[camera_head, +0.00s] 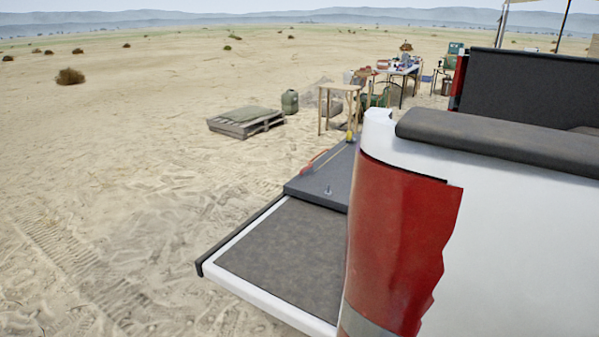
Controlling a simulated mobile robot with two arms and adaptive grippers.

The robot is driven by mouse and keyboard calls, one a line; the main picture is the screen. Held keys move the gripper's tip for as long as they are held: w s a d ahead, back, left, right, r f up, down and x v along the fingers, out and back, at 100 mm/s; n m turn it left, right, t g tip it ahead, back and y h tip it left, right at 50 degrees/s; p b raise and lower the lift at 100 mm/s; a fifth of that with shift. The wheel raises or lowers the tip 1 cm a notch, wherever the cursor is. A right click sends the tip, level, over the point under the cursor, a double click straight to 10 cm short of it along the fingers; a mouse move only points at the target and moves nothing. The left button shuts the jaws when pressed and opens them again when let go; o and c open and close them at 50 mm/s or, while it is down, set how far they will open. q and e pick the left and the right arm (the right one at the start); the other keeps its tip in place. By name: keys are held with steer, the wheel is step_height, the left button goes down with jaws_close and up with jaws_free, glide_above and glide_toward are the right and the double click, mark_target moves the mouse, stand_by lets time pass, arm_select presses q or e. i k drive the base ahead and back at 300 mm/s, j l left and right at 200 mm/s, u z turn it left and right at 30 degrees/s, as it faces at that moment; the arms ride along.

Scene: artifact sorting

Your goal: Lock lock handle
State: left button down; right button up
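No lock handle can be made out for certain. A flat dark grey panel or case (322,178) lies on the lowered tailgate (275,255) of a white truck. A small metallic piece (328,191) stands on the panel near its front edge, too small to identify. A red-orange item (307,169) and a small yellow item (349,136) are also on the panel. The truck's rear corner hides the panel's right side. Neither of my grippers is in view.
The truck's white side (510,240) and red tail light (398,245) fill the right foreground. Sandy ground (110,200) lies open at left. Beyond are a pallet (246,122), a green canister (290,102), a wooden table (340,88) and a cluttered table (401,70).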

mark_target(309, 166)
steer(key=z, duration=0.4)
steer(key=i+j+z, duration=0.15)
steer(key=z, duration=0.2)
steer(key=j+z, duration=0.1)
steer(key=z, duration=0.3)
steer(key=i+j+z, duration=0.25)
steer(key=j, duration=0.45)
steer(key=j+z, duration=0.3)
steer(key=j, duration=0.4)
steer(key=i+j+z, duration=0.1)
steer(key=j+z, duration=0.15)
steer(key=j, duration=1)
steer(key=i, duration=0.05)
